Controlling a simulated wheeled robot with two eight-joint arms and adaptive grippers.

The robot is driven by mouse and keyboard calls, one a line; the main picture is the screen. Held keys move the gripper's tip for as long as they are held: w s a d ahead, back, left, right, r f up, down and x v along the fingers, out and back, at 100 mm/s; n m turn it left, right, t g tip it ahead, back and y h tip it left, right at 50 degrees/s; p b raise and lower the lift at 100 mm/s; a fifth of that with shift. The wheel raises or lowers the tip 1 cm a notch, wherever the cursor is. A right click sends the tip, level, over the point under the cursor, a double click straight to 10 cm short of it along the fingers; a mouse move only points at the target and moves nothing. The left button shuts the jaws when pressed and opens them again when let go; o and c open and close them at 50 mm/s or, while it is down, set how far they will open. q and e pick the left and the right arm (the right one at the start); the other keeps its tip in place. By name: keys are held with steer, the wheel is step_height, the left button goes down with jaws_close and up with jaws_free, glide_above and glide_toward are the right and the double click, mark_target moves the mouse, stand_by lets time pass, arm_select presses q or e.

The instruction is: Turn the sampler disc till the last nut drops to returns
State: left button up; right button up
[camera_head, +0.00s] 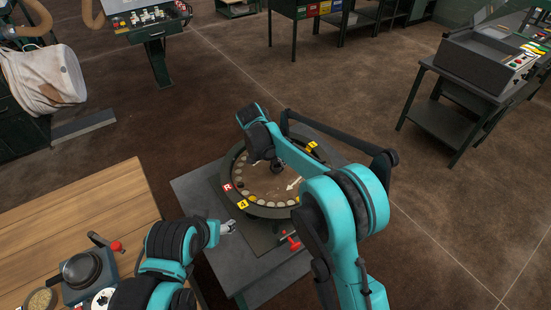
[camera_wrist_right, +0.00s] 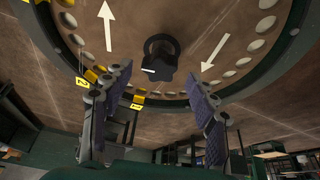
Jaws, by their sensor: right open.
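The sampler disc (camera_head: 262,184) is a round tan plate with a ring of pale holes and white arrows, inside a dark rim on a grey table. A red R tag (camera_head: 227,187) and yellow number tags (camera_head: 242,204) sit on the rim. My right gripper (camera_wrist_right: 157,78) is open, with its two fingers apart below the dark central hub (camera_wrist_right: 160,48) in the right wrist view. My right arm covers part of the disc in the head view. My left gripper (camera_head: 228,227) is beside the rim; its opening is unclear. I cannot make out a nut.
A dark bar frame (camera_head: 335,140) stands behind the disc. A red-handled part (camera_head: 290,241) is at the table's front. A wooden bench (camera_head: 90,215) with a device and red knob is at left. A grey machine (camera_head: 480,62) stands at right; open floor lies between.

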steer(key=v, duration=1)
steer(key=shift+s+r, duration=0.15)
steer(key=shift+s, duration=0.05)
